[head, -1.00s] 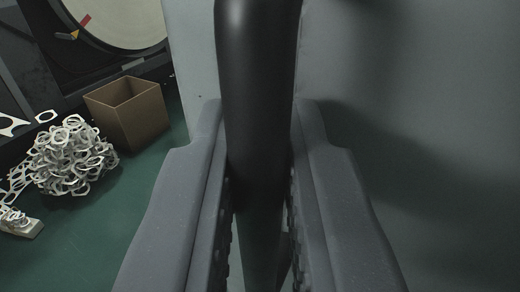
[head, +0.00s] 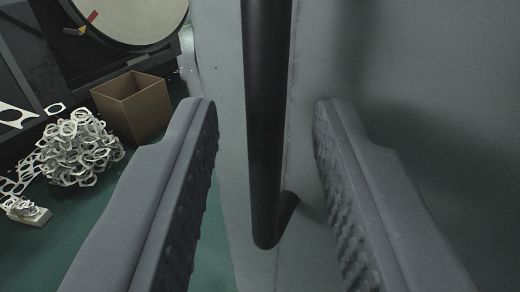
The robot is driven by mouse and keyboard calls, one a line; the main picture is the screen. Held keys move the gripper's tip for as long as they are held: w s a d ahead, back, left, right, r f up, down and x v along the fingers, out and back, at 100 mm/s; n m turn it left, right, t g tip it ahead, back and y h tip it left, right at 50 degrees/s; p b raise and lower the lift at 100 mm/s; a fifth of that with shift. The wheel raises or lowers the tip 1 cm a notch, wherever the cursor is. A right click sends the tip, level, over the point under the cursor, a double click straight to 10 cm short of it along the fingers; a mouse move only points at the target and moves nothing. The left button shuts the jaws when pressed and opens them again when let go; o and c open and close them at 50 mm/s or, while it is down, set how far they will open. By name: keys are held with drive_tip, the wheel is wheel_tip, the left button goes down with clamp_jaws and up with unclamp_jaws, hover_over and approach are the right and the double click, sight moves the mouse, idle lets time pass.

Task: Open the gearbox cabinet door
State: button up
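A black bar handle (head: 266,130) runs upright on a pale grey cabinet door (head: 415,60). Its lower end bends back to the door near the bottom middle. My gripper (head: 264,110) is open, with one ridged finger on each side of the handle. There is a visible gap between the handle and both fingers. The right finger is in front of the door face, and the left finger lies over the door's left edge and the floor. The top of the handle is out of view. I cannot tell whether the door is ajar.
On the green floor (head: 92,232) at left are a heap of pale metal rings (head: 80,150) and an open cardboard box (head: 133,108). Behind them is dark machinery with a large round disc (head: 130,18). The door fills the right side.

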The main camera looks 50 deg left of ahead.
drive_tip(key=v, duration=1)
drive_tip(key=shift+s+d, duration=0.2)
drive_tip(key=shift+d, duration=0.05)
